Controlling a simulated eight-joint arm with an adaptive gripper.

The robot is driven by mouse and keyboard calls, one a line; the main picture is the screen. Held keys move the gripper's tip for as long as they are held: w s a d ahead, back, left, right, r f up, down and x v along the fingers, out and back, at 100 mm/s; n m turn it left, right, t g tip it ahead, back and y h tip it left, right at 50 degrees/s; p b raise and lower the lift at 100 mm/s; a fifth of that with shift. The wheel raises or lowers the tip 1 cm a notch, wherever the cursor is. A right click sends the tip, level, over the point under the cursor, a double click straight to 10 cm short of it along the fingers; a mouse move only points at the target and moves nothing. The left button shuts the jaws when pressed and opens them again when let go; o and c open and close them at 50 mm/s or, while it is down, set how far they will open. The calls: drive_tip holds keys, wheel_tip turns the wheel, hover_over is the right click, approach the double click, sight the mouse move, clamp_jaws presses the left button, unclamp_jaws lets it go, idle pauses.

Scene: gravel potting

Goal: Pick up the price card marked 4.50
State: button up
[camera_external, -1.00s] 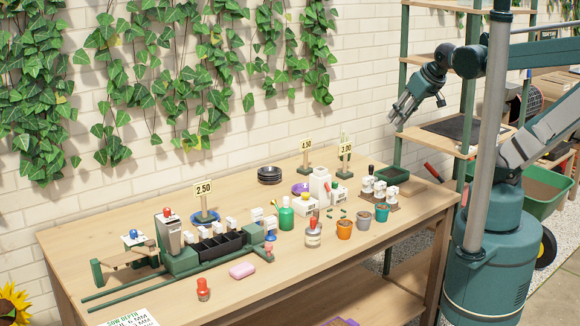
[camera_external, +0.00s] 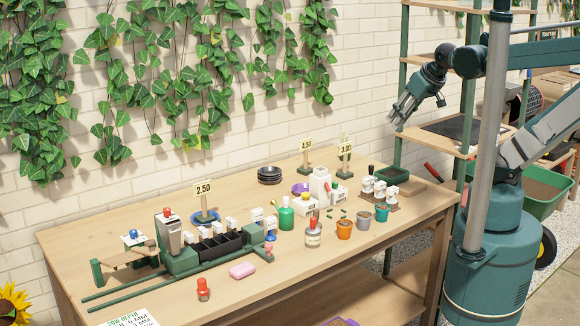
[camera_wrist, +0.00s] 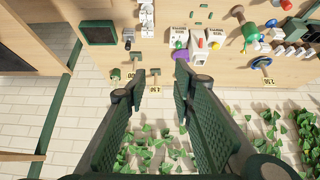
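The price card marked 4.50 (camera_external: 306,144) stands upright on a small stand at the back of the table, near the brick wall. In the wrist view, which looks down with the wall at the bottom, this card (camera_wrist: 155,90) appears small between my fingertips but well beyond them. My gripper (camera_external: 399,112) is raised right of the card, above the table's far right end. In the wrist view my gripper (camera_wrist: 161,76) has its two fingers apart with nothing between them. The card marked 3.00 (camera_external: 345,149) stands just right of the 4.50 card. The card marked 2.50 (camera_external: 203,188) stands further left.
A wooden shelf unit (camera_external: 440,142) stands beside the arm.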

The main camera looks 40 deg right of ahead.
drive_tip(key=shift+c, duration=0.7)
drive_tip(key=w+r+n+g+h+p, duration=0.3)
drive_tip(key=w+n, duration=0.7)
drive_tip(key=w, duration=1.8)
drive_tip(key=w+f+n+g, duration=0.1)
drive_tip(key=w+f+n, duration=0.2)
drive_tip(key=w+f, duration=0.3)
drive_tip(key=w+f+n+g+h, duration=0.1)
drive_tip(key=w+f+n, duration=0.2)
drive_tip(key=w+f, duration=0.4)
drive_tip(key=w+a+f+n+g, duration=0.1)
drive_tip(key=w+f+n, duration=0.2)
drive_tip(key=w+f, duration=0.4)
drive_tip(key=shift+w+g, duration=0.4)
drive_tip(key=shift+w, duration=1.35)
drive_tip(key=shift+f+h, duration=0.1)
drive_tip(key=shift+h, duration=0.2)
